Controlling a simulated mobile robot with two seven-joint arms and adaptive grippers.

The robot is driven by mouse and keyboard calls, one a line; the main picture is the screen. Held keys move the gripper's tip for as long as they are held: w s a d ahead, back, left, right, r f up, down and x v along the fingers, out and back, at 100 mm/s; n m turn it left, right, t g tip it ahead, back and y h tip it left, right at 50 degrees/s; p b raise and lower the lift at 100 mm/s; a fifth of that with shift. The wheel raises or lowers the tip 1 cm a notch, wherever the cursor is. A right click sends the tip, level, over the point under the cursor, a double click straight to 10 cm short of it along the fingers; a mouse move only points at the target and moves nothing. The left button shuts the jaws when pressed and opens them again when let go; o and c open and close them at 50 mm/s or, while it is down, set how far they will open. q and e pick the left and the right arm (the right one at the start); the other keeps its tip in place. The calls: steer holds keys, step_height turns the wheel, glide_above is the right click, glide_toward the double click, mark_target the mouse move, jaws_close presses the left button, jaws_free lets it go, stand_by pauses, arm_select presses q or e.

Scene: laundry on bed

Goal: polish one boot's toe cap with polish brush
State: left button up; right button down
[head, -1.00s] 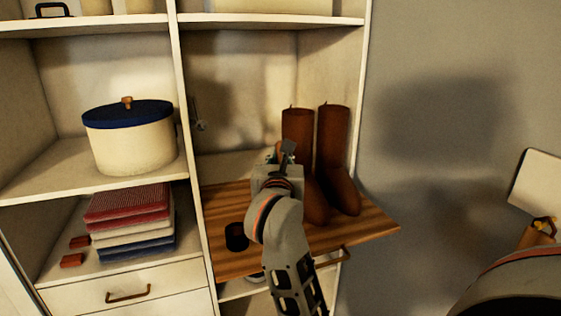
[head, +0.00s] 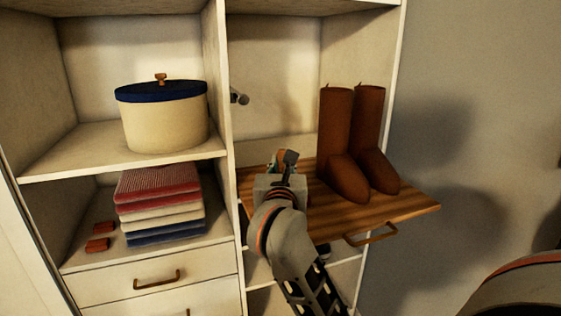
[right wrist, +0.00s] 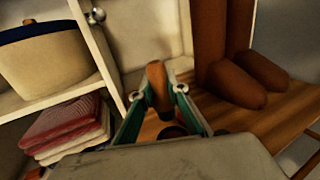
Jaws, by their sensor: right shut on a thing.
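A pair of brown boots stands upright on the wooden pull-out board (head: 410,206), toes toward me. The left boot (head: 336,130) and right boot (head: 368,120) are side by side; they also show in the right wrist view (right wrist: 208,45). My right gripper (head: 285,160) is over the board's left part, left of the boots and apart from them. In the right wrist view its fingers (right wrist: 158,94) are shut on the brown polish brush (right wrist: 157,78). Its bristles cannot be made out. A dark round thing (right wrist: 172,131) shows below the brush. My left gripper is not in view.
A cream pot with a blue lid (head: 163,120) and folded towels (head: 160,205) sit on the left shelves, past an upright divider (head: 218,90). A metal peg (head: 239,97) sticks out beside the divider. The board's right end is bare.

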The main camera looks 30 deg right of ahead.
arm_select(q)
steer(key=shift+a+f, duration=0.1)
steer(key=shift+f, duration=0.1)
arm_select(e)
steer(key=shift+f, duration=0.25)
steer(key=shift+f+b, duration=0.55)
step_height(320, 180, down, 4)
steer(key=b, duration=0.2)
steer(key=shift+r+b, duration=0.25)
steer(key=shift+b, duration=0.05)
steer(key=shift+f+b, duration=0.3)
steer(key=shift+f, duration=0.25)
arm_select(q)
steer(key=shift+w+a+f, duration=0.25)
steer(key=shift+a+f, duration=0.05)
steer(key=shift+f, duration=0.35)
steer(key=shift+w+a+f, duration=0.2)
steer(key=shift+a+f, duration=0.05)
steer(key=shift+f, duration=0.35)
arm_select(e)
steer(key=shift+r, duration=0.1)
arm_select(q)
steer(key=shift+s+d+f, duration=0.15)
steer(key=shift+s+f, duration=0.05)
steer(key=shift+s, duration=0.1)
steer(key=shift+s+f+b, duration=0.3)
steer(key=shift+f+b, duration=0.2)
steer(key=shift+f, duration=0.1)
arm_select(e)
steer(key=shift+f, duration=0.6)
